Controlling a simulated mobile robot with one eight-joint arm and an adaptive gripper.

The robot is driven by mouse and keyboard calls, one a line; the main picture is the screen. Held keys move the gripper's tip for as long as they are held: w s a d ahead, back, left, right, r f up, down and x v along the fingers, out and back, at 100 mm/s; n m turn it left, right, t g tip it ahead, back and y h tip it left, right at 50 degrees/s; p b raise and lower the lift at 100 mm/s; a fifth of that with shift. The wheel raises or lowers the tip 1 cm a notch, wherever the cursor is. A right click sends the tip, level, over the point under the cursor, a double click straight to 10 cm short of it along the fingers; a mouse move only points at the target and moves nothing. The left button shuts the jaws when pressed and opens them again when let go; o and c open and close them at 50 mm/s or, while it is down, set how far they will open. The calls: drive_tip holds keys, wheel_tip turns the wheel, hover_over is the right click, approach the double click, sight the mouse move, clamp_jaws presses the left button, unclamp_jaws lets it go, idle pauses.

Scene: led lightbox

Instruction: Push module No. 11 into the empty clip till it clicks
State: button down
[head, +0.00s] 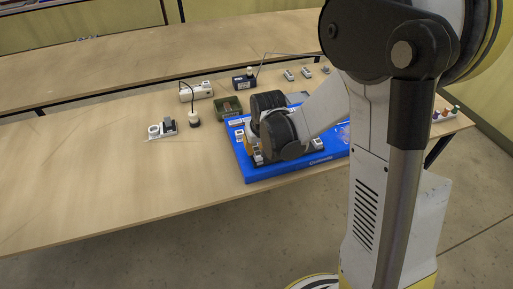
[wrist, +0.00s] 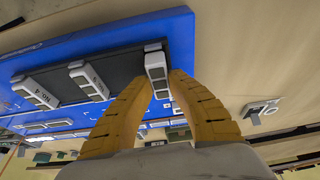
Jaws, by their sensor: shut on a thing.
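The blue lightbox (head: 262,174) lies on the table in the head view, with my arm over it. In the wrist view its blue panel (wrist: 181,40) carries a dark strip (wrist: 122,66) with white modules on it. One is the left module (wrist: 35,92), whose label seems to read No. 4, and another is the middle module (wrist: 88,80). My gripper (wrist: 164,82) is shut on a white module (wrist: 156,72) with grey windows, at the right end of the strip. Its number is not legible. I cannot tell whether it is seated in a clip.
Left of the lightbox are a white-and-dark device (head: 162,129), a small dark-based post (head: 194,119) and a white power strip (head: 197,91). A green tray (head: 229,108) and a black box (head: 244,81) stand behind it. The table's left side is clear.

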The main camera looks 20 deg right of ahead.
drive_tip(key=shift+f+b, duration=0.65)
drive_tip(key=shift+f, duration=0.15)
drive_tip(key=c, duration=1.3)
unclamp_jaws()
drive_tip(key=p+v, duration=0.5)
drive_tip(key=v, duration=0.2)
drive_tip(key=shift+r, duration=0.1)
drive_tip(key=shift+s+r+p, duration=0.2)
drive_tip(key=shift+r+p, duration=0.15)
drive_tip(key=shift+r, duration=0.05)
